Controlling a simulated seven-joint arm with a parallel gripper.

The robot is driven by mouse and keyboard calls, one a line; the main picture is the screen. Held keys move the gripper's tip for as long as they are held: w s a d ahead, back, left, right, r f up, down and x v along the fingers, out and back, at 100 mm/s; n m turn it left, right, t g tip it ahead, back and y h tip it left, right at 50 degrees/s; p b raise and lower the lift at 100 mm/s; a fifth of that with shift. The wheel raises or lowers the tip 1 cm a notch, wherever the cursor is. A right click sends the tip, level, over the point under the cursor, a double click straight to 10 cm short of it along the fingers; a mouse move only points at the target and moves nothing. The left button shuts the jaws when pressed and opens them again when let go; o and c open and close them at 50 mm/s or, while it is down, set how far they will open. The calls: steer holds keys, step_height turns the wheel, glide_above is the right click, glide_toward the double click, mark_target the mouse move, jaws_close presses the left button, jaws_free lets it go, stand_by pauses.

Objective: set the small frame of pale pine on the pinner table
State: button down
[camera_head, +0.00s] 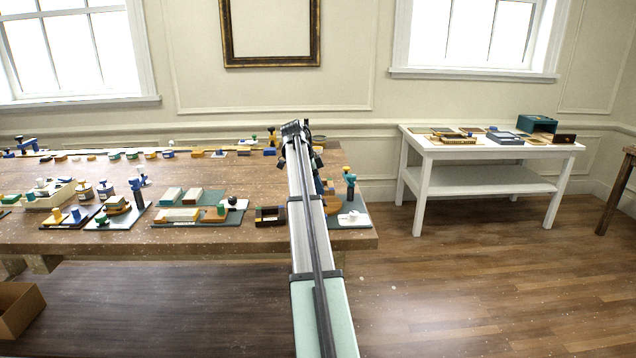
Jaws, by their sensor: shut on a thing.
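My arm reaches away over the long wooden workbench (255,188). My gripper (296,128), at its dark far end near the bench's back edge, is small and mostly hidden by my own arm. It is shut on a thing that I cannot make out. I cannot pick out the small frame of pale pine for certain. A white table (420,147) stands at the right, well apart from my gripper. Several flat frame-like pieces (458,140) lie on it, and a teal box (537,124) stands at its back right. I cannot tell for certain which table is the pinner table.
The workbench carries many small blocks and fixtures, among them a grey board with pale blocks (190,196) and a blue-topped post (349,180) right of my arm. A cardboard box (18,308) is at the lower left. Open floor (455,275) lies before the white table.

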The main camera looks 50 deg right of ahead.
steer(key=shift+f, duration=2.45)
steer(key=c, duration=0.9)
jaws_free()
steer(key=v, duration=1.4)
steer(key=shift+f, duration=0.1)
